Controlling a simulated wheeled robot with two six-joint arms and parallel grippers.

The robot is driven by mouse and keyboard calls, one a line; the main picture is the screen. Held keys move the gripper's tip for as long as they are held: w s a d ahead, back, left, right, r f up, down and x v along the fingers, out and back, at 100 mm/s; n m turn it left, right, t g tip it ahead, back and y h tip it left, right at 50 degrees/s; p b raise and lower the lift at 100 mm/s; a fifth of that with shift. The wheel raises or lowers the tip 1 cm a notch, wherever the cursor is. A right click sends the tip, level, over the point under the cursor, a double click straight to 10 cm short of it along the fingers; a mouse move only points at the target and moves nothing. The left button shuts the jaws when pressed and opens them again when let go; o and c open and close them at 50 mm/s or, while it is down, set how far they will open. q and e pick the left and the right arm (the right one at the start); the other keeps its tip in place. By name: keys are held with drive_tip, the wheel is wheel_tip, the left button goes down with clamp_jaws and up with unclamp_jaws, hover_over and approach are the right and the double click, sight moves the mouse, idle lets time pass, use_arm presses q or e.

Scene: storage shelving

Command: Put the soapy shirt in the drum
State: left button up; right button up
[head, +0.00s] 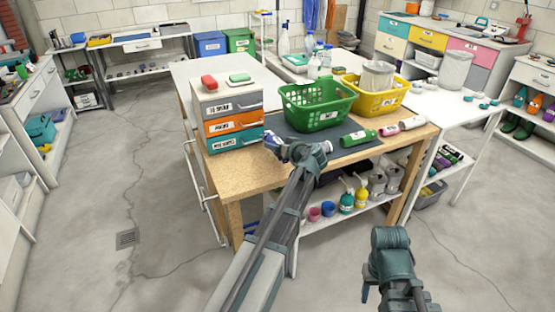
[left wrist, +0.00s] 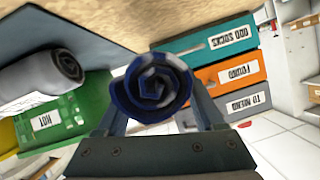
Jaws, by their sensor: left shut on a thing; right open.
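My left gripper (head: 284,146) is over the front of the wooden-topped bench. In the left wrist view it is shut on a rolled blue-and-grey striped cloth (left wrist: 152,88), its spiral end facing the camera. The cloth also shows in the head view (head: 272,140). I cannot tell whether it is soapy. A grey rolled cloth (left wrist: 50,72) lies near the green basket in the left wrist view. My right gripper (head: 369,293) is open and empty, low over the floor right of the bench. I cannot make out a drum in either view.
A white table (head: 470,112) stands at right. The floor (head: 80,240) at left is clear.

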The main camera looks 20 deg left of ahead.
use_arm(q)
wheel_tip(320, 180, down, 4)
drive_tip(key=b, duration=0.4)
drive_tip(key=shift+f, duration=0.2)
drive_tip(key=shift+r, duration=0.15)
drive_tip(key=o, duration=1.2)
drive_tip(key=shift+o, duration=0.2)
